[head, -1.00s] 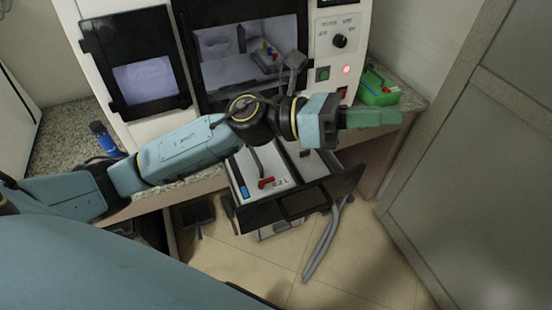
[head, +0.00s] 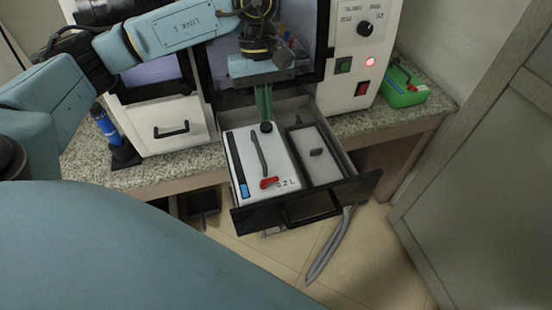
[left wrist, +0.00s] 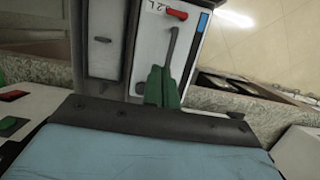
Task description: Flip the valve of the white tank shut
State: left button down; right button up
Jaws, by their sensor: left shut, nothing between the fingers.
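The white tank (head: 250,171), marked 0.2 L, lies in the left part of the open drawer. Its red valve handle (head: 269,182) is near the front end, beside the label; I cannot tell its exact setting. A grey lever or hose (head: 259,155) runs along the tank's top, and a black and blue strip is at its left. My left gripper (head: 265,115) points down over the tank's rear end, fingers together and empty, apart from the red handle. In the left wrist view the green fingers (left wrist: 162,86) reach toward the tank, with the red handle (left wrist: 176,14) beyond them.
The drawer's dark front (head: 307,203) sticks out below the counter. A grey lidded compartment (head: 316,155) is right of the tank. The white machine (head: 358,60) stands behind. A green box (head: 402,87) and a blue bottle (head: 104,124) sit on the counter.

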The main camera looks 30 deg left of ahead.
aim_at(269, 182)
pick_arm(q)
jog(key=shift+f, duration=0.1)
jog(key=x, duration=0.9)
jog(key=shift+s, duration=0.1)
jog(key=shift+s+d+f+p, duration=0.15)
jog(key=shift+s+d+p, duration=0.1)
jog(key=shift+s+d, duration=0.3)
jog(key=shift+s+d+f+p, duration=0.25)
jog(key=shift+s+d, duration=0.15)
jog(key=shift+d, duration=0.3)
jog(key=shift+s+d, duration=0.35)
jog(key=shift+d, duration=0.05)
